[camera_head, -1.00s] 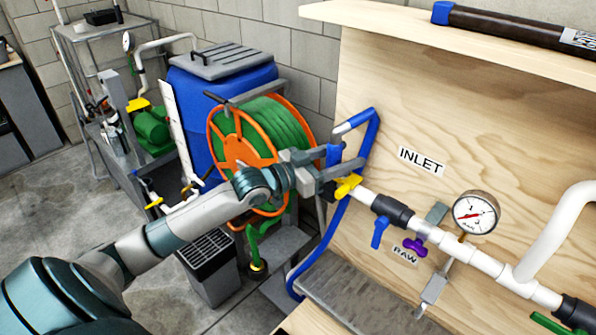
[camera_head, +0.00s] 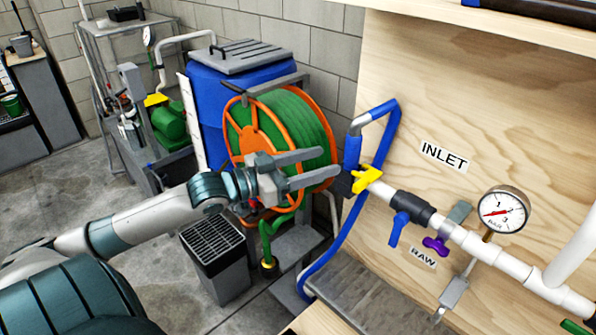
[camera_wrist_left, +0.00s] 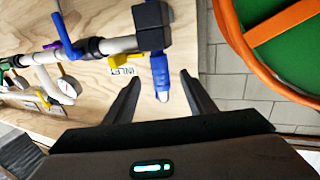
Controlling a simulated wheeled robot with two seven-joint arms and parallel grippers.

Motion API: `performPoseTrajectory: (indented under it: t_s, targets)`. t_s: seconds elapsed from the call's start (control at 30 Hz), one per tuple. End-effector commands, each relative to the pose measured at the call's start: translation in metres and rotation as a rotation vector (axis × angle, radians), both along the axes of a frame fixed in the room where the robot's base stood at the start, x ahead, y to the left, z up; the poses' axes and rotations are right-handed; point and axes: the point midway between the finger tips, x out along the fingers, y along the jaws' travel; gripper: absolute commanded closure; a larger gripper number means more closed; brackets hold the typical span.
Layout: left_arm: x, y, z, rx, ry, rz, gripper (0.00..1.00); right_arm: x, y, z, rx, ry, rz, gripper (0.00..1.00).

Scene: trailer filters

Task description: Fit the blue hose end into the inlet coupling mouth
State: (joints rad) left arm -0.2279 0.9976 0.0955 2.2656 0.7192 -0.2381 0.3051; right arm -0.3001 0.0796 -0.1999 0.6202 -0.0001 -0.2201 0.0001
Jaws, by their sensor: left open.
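The blue hose (camera_head: 341,228) rises from the floor, arches beside the board and turns down. Its blue end (camera_head: 352,151) points down at the black inlet coupling (camera_head: 343,183), beside the yellow lever (camera_head: 367,178). In the left wrist view the blue hose end (camera_wrist_left: 160,72) meets the black coupling (camera_wrist_left: 152,27) with no visible gap. How deep it sits is hidden. My left gripper (camera_head: 329,164) is open and empty, left of the hose end and apart from it. In the wrist view its fingers (camera_wrist_left: 159,80) point toward the hose. My right gripper is not in view.
The green hose reel with orange frame (camera_head: 290,125) stands close behind my left gripper. The plywood board (camera_head: 470,110) carries the white pipe, a blue-handled valve (camera_head: 398,229) and a gauge (camera_head: 503,211). A grey bin (camera_head: 213,262) stands below the arm.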

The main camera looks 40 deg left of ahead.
Motion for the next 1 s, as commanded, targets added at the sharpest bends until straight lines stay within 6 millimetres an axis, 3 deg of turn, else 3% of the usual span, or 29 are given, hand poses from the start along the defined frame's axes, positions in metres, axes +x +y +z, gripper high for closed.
performPoseTrajectory:
  t_s: [0.5,1.0]
  targets:
    - [-0.035,0.017,-0.001,0.001,0.002,-0.001,0.50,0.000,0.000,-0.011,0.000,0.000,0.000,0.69]
    - [-0.041,0.020,0.001,0.001,0.000,-0.001,0.50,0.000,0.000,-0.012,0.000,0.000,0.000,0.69]
